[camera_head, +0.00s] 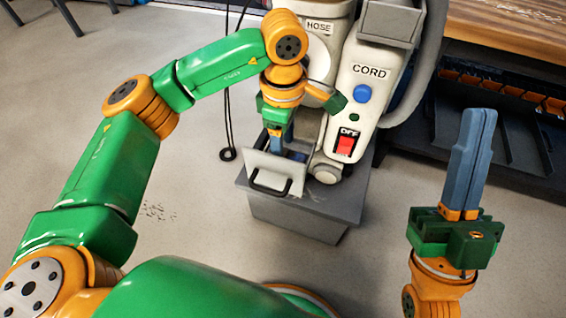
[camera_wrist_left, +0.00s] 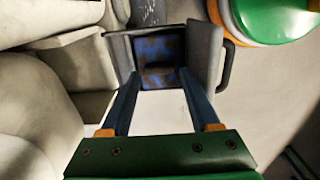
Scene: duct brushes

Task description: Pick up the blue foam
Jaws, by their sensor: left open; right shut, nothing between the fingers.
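The blue foam (camera_wrist_left: 160,48) shows in the left wrist view as a patchy dark-blue surface inside a small grey box-like compartment (camera_wrist_left: 207,50). In the head view the compartment's front panel (camera_head: 274,172) has a dark handle, and my gripper partly hides what is inside. My left gripper (camera_wrist_left: 158,75) is open, with its two blue-grey fingers at the compartment's mouth, one on each side of the foam; I cannot tell whether they touch it. My left gripper (camera_head: 283,140) points down into the compartment in the head view. My right gripper (camera_head: 478,118) is shut and empty, pointing up.
The white machine (camera_head: 370,80) with HOSE and CORD labels and a red switch (camera_head: 346,144) stands right behind the compartment. A grey block (camera_head: 300,215) is under it. A dark rack with a wooden top (camera_head: 510,25) is at right. The floor in front is clear.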

